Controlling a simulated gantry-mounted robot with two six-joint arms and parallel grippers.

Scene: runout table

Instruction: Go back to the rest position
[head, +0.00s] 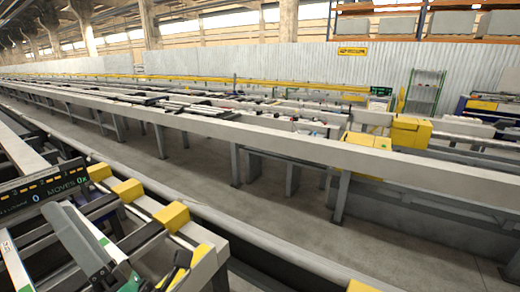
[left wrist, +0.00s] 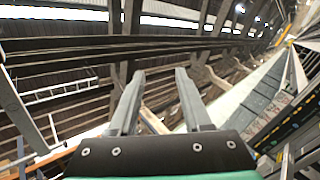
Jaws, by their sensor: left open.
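My left gripper (head: 76,212) is low at the left of the head view, close to the dark display panel. In the left wrist view its two grey fingers (left wrist: 160,74) stand apart with nothing between them, so it is open and empty. The fingers point up toward the roof beams. No object touches them. My right gripper does not show in either view.
A dark display panel (head: 45,190) reading "MOVES" is beside the left gripper. Yellow blocks (head: 128,190) sit on the near frame. A long runout table (head: 270,135) runs across behind a clear floor aisle (head: 200,165). Shelving (head: 425,22) stands at the back right.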

